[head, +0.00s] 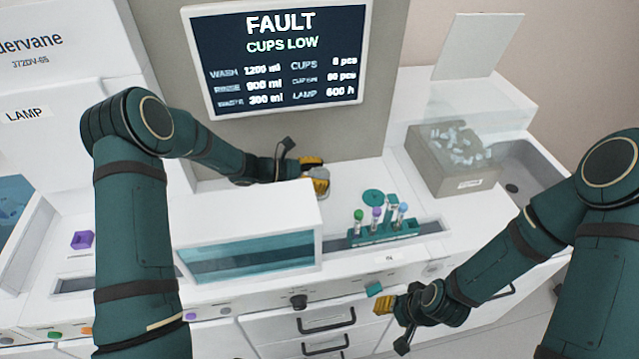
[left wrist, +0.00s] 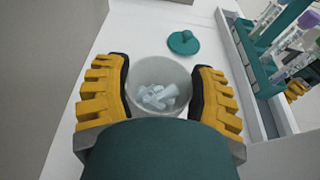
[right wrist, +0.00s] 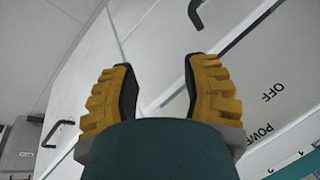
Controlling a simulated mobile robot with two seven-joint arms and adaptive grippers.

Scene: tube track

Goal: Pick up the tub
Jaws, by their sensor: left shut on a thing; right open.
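The tub (left wrist: 150,75) is a pale round container with several small white cups in it. It stands between the yellow fingers of my left gripper (left wrist: 160,92), which is shut on its sides. In the head view my left gripper (head: 314,178) is at the back of the white deck, behind the clear-fronted box, and hides most of the tub. A teal round lid with a knob (left wrist: 184,42) lies on the deck beside the tub. My right gripper (right wrist: 160,90) is open and empty; in the head view it is low in front of the machine (head: 392,305).
A teal rack (head: 385,234) with several coloured-cap tubes stands right of the tub. A grey bin of white cups (head: 425,170) is at the back right. A screen (head: 280,55) reads "FAULT CUPS LOW". The clear-fronted box (head: 250,262) stands front left of the tub.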

